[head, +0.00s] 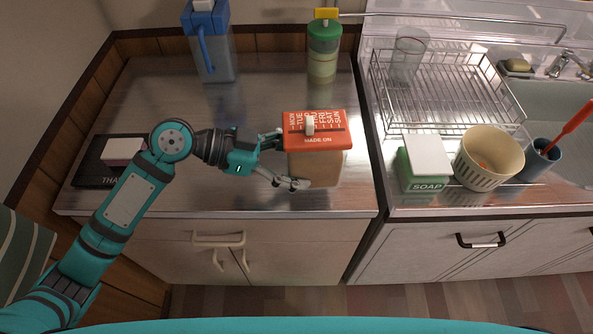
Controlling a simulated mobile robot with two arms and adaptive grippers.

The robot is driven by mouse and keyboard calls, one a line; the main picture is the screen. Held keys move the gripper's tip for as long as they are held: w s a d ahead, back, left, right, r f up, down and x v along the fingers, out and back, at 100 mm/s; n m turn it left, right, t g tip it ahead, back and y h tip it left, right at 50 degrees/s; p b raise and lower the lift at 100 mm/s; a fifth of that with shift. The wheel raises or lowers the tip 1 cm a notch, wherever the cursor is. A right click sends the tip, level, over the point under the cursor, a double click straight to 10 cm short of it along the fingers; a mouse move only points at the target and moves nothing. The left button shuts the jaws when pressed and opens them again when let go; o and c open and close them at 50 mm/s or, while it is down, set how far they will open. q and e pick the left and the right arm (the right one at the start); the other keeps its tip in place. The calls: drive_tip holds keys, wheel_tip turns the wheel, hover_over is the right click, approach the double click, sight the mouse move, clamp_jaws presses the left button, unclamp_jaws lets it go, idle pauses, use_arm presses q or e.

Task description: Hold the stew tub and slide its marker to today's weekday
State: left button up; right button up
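The stew tub (318,168) stands near the counter's front edge, with a brown body and a red lid (330,140) reading "MADE ON". The lid lists the weekdays MON to SUN along a dark slot. A white marker (310,125) sits in the slot around WED or THU; its exact day is hard to read. My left gripper (283,160) is at the tub's left side, fingers spread, one across the lower front and one by the lid's far left corner. Whether they press on the tub is unclear. My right gripper is out of view.
A black board (85,174) with letters starting "TH" lies at left, partly behind my arm. A blue-lidded jug (215,60) and green-lidded jar (322,65) stand at the back.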

use_arm(q)
drive_tip(key=shift+w+b, duration=0.35)
drive_tip(key=shift+w, duration=1.25)
drive_tip(key=shift+w+b, duration=0.9)
drive_tip(key=shift+w, duration=0.65)
drive_tip(key=shift+w+r, duration=0.1)
drive_tip(key=shift+w, duration=0.4)
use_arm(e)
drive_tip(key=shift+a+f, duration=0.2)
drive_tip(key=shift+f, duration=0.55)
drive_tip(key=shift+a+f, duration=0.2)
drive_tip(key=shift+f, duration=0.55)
use_arm(q)
drive_tip(key=shift+f+b, duration=1.1)
drive_tip(key=shift+f, duration=0.05)
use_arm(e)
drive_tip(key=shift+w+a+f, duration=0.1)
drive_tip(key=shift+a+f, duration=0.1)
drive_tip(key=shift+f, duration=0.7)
use_arm(q)
drive_tip(key=shift+f, duration=0.35)
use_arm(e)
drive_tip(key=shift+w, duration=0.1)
